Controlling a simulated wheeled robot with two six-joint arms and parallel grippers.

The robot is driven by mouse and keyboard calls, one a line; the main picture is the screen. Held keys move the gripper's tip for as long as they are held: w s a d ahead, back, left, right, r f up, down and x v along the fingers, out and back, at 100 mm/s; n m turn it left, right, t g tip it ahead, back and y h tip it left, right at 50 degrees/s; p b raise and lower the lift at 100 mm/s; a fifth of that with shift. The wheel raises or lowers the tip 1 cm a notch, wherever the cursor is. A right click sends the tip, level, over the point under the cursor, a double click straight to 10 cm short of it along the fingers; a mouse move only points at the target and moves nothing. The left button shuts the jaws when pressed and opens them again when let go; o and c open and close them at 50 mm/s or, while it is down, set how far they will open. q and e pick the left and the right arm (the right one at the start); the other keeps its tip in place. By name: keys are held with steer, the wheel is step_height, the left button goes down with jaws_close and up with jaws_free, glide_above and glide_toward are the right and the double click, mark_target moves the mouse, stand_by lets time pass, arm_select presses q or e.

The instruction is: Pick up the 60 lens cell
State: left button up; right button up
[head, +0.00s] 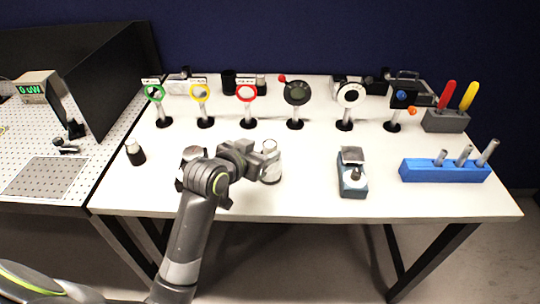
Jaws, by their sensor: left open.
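Three lens holders stand upright on posts at the back left of the white table: one with a green ring (154,92), one with a yellow ring (200,92) and one with a red ring (246,93). Each has a small white label on top, too small to read, so I cannot tell which is the 60 lens cell. My left gripper (270,168) is open over the table's middle, in front of the red-ringed holder and apart from it. A pale cylindrical thing (271,148) is right at its fingers; I cannot tell whether they touch. My right gripper is not in view.
Dark and white disc mounts (296,93) stand to the right. A blue block with metal posts (445,171), a grey block with red and yellow handles (445,121), a small teal device (352,174) and a dark bottle (135,152) are on the table (310,195). The front right is clear.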

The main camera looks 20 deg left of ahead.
mark_target(273, 144)
arm_select(q)
steer(key=shift+w+d, duration=0.25)
steer(key=shift+w, duration=0.2)
steer(key=x, duration=0.1)
steer(key=p+x, duration=0.1)
steer(key=x, duration=0.1)
steer(key=shift+w+d+r, duration=0.1)
steer(key=shift+d+r, duration=0.1)
steer(key=shift+d, duration=0.05)
steer(key=shift+w+d+f, duration=0.1)
steer(key=shift+w+f, duration=0.15)
steer(key=shift+w, duration=0.3)
steer(key=c, duration=1.1)
